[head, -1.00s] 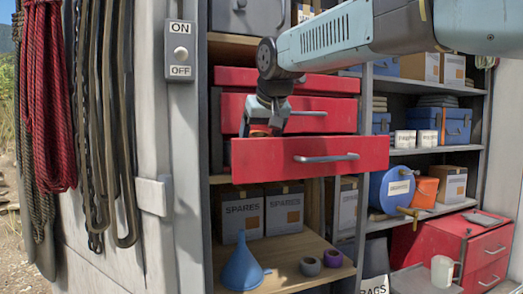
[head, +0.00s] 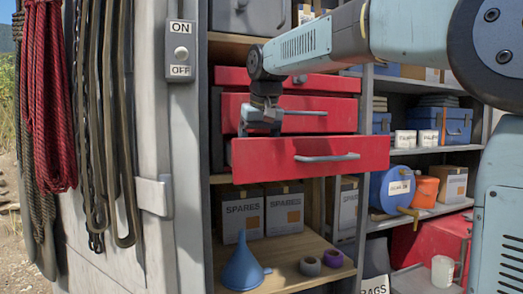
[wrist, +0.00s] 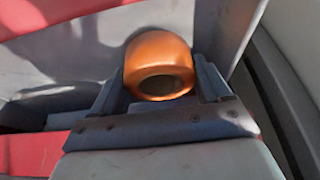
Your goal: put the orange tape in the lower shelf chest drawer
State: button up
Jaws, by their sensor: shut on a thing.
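The red chest on the shelf has its lowest drawer (head: 265,160) pulled out, with a grey bar handle on its front. My gripper (head: 262,128) points down behind that drawer's front, at its left part. In the wrist view my gripper (wrist: 163,90) is shut on the orange tape (wrist: 158,55), a roll with its hole facing the camera. Grey drawer walls and red edges surround it there. I cannot tell whether the tape touches the drawer's floor. In the head view the tape is hidden by the drawer front and gripper.
The upper drawers (head: 330,112) sit farther back above. A grey cabinet side (head: 170,120) bounds the left.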

jog(key=shift+f, duration=0.5)
jog(key=o, duration=1.1)
jog(key=v, duration=1.2)
jog(key=shift+s, duration=0.15)
